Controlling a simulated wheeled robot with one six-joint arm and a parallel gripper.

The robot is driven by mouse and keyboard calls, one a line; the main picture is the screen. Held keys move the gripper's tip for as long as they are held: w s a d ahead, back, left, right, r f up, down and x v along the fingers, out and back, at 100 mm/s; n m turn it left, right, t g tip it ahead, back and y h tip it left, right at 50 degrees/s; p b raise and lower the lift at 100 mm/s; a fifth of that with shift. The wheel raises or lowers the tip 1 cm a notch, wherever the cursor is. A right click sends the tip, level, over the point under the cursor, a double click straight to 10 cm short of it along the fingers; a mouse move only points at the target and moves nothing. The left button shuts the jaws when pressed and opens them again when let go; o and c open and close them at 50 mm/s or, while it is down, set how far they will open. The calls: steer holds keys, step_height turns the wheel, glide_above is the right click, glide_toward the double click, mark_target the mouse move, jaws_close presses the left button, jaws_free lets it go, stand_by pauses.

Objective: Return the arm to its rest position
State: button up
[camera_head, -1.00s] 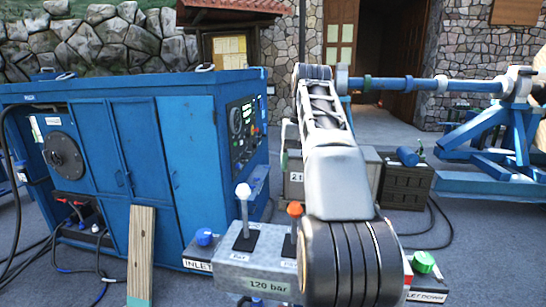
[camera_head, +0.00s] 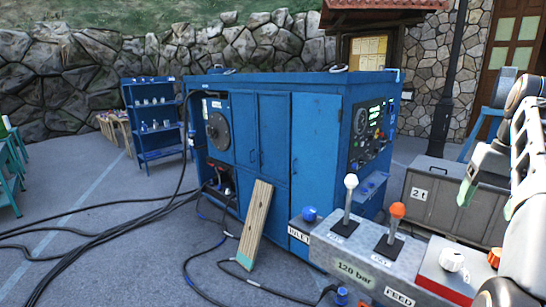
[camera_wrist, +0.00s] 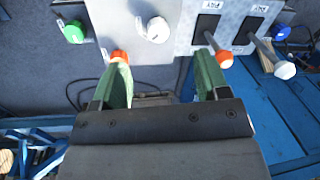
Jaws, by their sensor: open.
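My arm shows at the right edge of the head view, partly cut off. My gripper's green fingers (camera_head: 468,183) point to the left there, in front of a grey box. In the wrist view my gripper (camera_wrist: 163,78) is open, with nothing between its two green fingers. A grey control block (camera_head: 350,262) below and left of the arm carries a white-tipped lever (camera_head: 350,182) and an orange-tipped lever (camera_head: 397,210). In the wrist view the orange-tipped lever (camera_wrist: 223,60) lies beyond the right finger, and an orange knob (camera_wrist: 119,56) appears at the left fingertip; I cannot tell contact.
A large blue power unit (camera_head: 270,140) fills the middle. A wooden plank (camera_head: 255,225) leans by it, with black cables (camera_head: 95,232) on the ground. The grey box (camera_head: 440,190) stands behind the block. A blue shelf (camera_head: 155,120) stands at the left.

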steer(key=w+a+f+t+h, duration=0.1)
steer(key=w+a+f, duration=0.2)
steer(key=w+a, duration=0.15)
step_height(320, 180, down, 8)
steer(key=r, duration=0.1)
steer(key=s+a+f+n+t+b, duration=0.1)
steer(key=s+a+f+n, duration=0.2)
steer(key=a+f, duration=0.5)
steer(key=s+a+f+n+t+b, duration=0.1)
steer(key=s+a+f, duration=0.3)
steer(key=a+f, duration=0.4)
steer(key=a+n+t, duration=0.1)
steer(key=a, duration=0.3)
steer(key=shift+s+f+n, duration=0.2)
steer(key=shift+s+n, duration=0.05)
steer(key=shift+n, duration=0.15)
steer(key=shift+d, duration=0.1)
